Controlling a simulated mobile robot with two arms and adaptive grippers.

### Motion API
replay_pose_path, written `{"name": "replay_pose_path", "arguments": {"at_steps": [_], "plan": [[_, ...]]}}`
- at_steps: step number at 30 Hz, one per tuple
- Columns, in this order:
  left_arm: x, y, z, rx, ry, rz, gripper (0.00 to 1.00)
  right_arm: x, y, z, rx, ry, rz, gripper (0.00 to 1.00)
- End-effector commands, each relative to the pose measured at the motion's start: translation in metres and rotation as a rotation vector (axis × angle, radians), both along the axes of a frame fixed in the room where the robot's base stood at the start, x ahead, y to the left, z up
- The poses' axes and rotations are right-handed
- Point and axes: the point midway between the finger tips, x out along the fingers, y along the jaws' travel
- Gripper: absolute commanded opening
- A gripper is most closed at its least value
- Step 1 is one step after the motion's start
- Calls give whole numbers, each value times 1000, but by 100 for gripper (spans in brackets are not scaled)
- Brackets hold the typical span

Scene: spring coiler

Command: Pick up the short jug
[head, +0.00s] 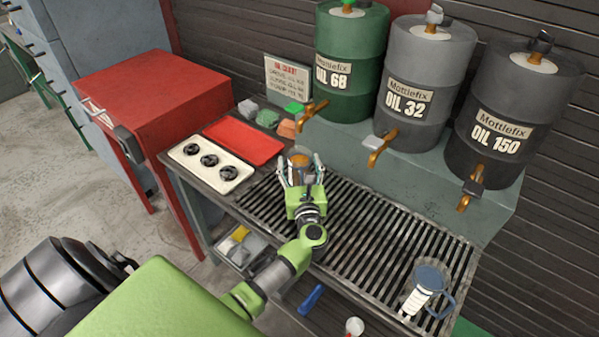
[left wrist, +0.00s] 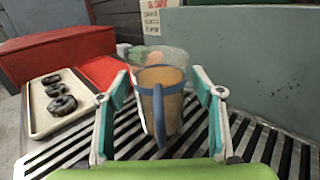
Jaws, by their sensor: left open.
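The short jug (head: 299,156), a clear vessel with a blue-grey band and handle and amber-brown contents, stands upright on the slatted grate at its left end. It also shows in the left wrist view (left wrist: 172,100), with its handle facing my camera. My left gripper (head: 301,172) is open, with one finger on each side of the jug; in the left wrist view the fingers (left wrist: 160,95) show gaps to the jug's walls. A second, taller-looking jug (head: 428,279) with white markings and a blue handle stands at the grate's right end. My right gripper is out of view.
A cream tray (head: 185,153) with several black rings and a red tray (head: 262,136) lie left of the jug. Green, grey and black oil drums (head: 428,75) with brass taps stand behind the grate (head: 365,230). Its middle is clear. A red cabinet (head: 150,80) stands left.

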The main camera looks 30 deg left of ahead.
Motion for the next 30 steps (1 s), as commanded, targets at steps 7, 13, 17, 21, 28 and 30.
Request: {"name": "replay_pose_path", "arguments": {"at_steps": [7, 13, 17, 21, 28, 30], "plan": [[0, 0, -1, -1, 1, 0, 27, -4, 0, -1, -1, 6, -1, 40], [0, 0, 0, 0, 0, 0, 11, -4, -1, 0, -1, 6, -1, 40], [0, 0, 0, 0, 0, 0, 11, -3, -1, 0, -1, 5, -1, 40], [0, -1, 4, 0, 0, 0, 11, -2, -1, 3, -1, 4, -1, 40], [-1, 0, 24, -1, -1, 1, 11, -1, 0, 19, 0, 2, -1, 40], [-1, 0, 33, -1, -1, 1, 11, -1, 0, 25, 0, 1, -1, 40]]}}
